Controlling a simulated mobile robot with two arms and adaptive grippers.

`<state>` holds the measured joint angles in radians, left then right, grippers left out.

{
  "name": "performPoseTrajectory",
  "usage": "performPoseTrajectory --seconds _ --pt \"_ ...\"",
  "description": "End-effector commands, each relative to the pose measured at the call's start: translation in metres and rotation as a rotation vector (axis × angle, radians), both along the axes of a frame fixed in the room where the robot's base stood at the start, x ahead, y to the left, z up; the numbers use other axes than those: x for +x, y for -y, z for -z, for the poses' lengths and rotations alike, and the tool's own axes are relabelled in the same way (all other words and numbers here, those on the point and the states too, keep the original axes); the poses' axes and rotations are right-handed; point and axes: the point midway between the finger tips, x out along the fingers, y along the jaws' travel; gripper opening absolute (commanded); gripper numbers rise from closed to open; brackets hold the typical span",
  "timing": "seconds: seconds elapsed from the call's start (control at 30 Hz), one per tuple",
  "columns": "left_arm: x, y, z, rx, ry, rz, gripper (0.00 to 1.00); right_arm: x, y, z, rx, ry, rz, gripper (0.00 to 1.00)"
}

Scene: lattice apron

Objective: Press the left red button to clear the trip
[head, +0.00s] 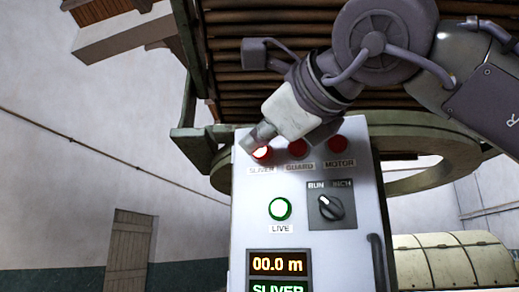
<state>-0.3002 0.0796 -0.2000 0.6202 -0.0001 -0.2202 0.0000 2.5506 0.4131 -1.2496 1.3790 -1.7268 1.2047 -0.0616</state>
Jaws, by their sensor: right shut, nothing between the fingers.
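The left red button (262,153), labelled SLIVER, sits at the top left of a pale control panel (242,224) in the head view and looks lit. My right gripper (257,141) is shut and empty, with its tips at the upper edge of this button and covering part of it. I cannot tell whether the tips touch it or how far it is pushed in. The GUARD button (297,148) and the MOTOR button (337,144), both dark red, are to its right. My left gripper is not in view.
Below are a lit LIVE button (280,209), a RUN/INCH selector (331,207) and a display (278,265) reading 00.0 m and SLIVER. A dark handle (378,262) is on the panel's right edge. A green machine frame (195,140) stands behind.

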Motion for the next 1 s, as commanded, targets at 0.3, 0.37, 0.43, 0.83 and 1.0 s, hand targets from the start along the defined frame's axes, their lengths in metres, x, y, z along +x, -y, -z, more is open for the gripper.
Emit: performPoseTrajectory --seconds 0.3,0.37,0.43,0.83,1.0 --pt "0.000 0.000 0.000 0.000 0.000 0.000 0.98 0.008 0.002 0.000 0.001 -0.001 -0.001 0.00" --pt "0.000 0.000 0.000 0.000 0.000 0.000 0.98 0.008 0.002 0.000 0.000 -0.001 -0.001 0.00" --pt "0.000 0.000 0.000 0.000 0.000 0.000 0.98 0.008 0.003 0.000 0.000 -0.001 -0.001 0.00" --pt "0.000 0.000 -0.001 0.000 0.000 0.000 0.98 0.010 0.003 0.000 0.001 0.000 0.000 0.00" --pt "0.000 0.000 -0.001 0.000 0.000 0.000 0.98 0.012 0.004 0.000 0.001 0.000 0.000 0.00"
